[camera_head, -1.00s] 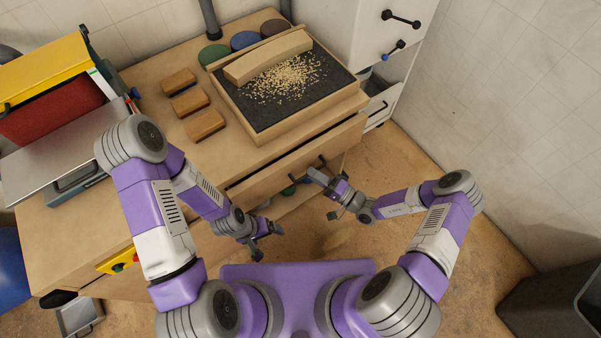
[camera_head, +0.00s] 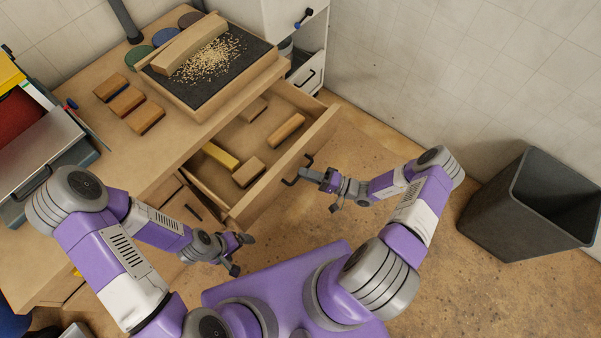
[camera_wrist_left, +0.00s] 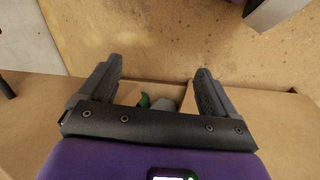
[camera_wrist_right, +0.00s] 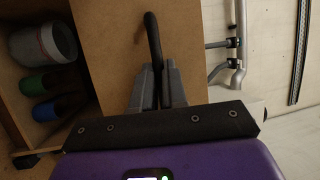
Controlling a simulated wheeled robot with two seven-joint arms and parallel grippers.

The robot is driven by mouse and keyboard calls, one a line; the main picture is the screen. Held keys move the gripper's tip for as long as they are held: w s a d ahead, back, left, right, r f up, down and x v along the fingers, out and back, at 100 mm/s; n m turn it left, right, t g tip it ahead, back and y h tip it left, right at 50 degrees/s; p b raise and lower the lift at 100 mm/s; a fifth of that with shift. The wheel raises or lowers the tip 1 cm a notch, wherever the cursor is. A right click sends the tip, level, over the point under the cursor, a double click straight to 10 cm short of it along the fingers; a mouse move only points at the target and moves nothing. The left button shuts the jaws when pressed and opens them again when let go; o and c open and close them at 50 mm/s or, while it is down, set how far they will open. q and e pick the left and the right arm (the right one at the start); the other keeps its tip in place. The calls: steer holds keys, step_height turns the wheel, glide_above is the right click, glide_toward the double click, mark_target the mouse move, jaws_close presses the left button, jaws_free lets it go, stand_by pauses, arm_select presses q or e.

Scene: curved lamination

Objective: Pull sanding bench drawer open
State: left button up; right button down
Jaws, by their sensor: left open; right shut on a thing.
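The sanding bench drawer (camera_head: 296,160) stands pulled out from the bench, and its inside shows. It holds several blocks, among them a yellow one (camera_head: 221,156). My right gripper (camera_head: 305,174) is at the drawer's front and shut on the dark bar handle (camera_head: 290,182). In the right wrist view the handle (camera_wrist_right: 153,38) runs between the closed fingers (camera_wrist_right: 157,86). My left gripper (camera_head: 240,254) is open and empty, low in front of the bench and apart from the drawer. Its spread fingers (camera_wrist_left: 157,92) show in the left wrist view.
On the bench top (camera_head: 180,140) are a dark sanding tray with a curved wooden piece (camera_head: 190,48) and shavings, and several small blocks (camera_head: 126,102). A dark bin (camera_head: 490,215) stands on the right. The floor between the drawer and bin is free.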

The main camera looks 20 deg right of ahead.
steer(key=shift+s+d, duration=0.15)
steer(key=shift+s, duration=0.1)
steer(key=c, duration=1.2)
jaws_free()
steer(key=v, duration=0.7)
steer(key=shift+s+d+p, duration=0.15)
steer(key=shift+d+p, duration=0.1)
steer(key=shift+p, duration=0.1)
